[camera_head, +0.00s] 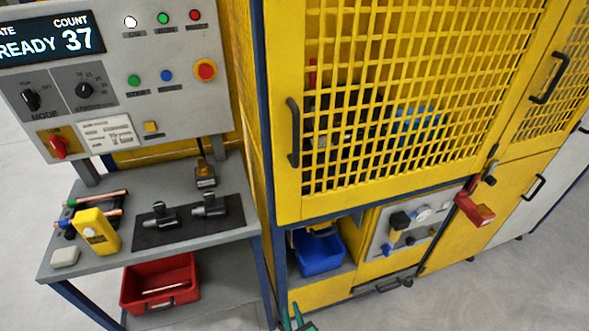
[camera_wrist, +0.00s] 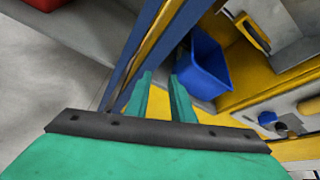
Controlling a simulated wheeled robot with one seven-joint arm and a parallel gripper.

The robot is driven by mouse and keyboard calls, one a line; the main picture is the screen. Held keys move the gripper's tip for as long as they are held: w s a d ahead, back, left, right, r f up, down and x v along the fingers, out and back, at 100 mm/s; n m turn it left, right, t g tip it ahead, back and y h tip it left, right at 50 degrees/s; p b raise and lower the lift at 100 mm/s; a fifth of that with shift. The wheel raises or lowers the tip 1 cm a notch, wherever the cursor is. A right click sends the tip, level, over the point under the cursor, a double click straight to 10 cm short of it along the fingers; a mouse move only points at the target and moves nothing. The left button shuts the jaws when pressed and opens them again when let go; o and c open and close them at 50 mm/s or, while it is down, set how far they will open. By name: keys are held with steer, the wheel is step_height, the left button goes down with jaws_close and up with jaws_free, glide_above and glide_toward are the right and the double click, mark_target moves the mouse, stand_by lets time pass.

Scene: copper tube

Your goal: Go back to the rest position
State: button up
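My gripper (camera_head: 294,313) shows only in part at the bottom edge of the head view, in front of the foot of the yellow machine. In the wrist view its two green fingers (camera_wrist: 161,78) stand apart with nothing between them, so it is open and empty. The blue bin (camera_wrist: 204,65) appears beyond the fingers, apart from them. Most of my arm is out of view. Copper tubes (camera_head: 100,197) with coloured ends lie on the left of the grey bench (camera_head: 225,228), far from my gripper.
The yellow machine's mesh door (camera_head: 390,100) looks shut. The blue bin (camera_head: 320,252) sits in its lower opening. A red bin (camera_head: 180,305) holding a copper-coloured piece is on the bench's lower shelf. A red padlock-like part (camera_head: 474,208) hangs on the machine. Floor (camera_head: 490,285) at the right is clear.

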steer(key=s+a+r+n+h, duration=0.1)
steer(key=s+r+n+h, duration=0.15)
steer(key=s+n, duration=0.55)
steer(key=s+a+r+n+h, duration=0.1)
steer(key=s+r+n, duration=0.35)
steer(key=s, duration=0.85)
steer(key=s+d+r+n+t, duration=0.1)
steer(key=s+r+n, duration=0.4)
steer(key=r+n, duration=0.3)
steer(key=s+d+r+n+t+y, duration=0.1)
steer(key=s+d+r+n, duration=0.1)
steer(key=s+r+n, duration=0.3)
step_height(320, 180, up, 5)
steer(key=n, duration=0.3)
steer(key=shift+s+f+t, duration=0.2)
steer(key=shift+t, duration=0.2)
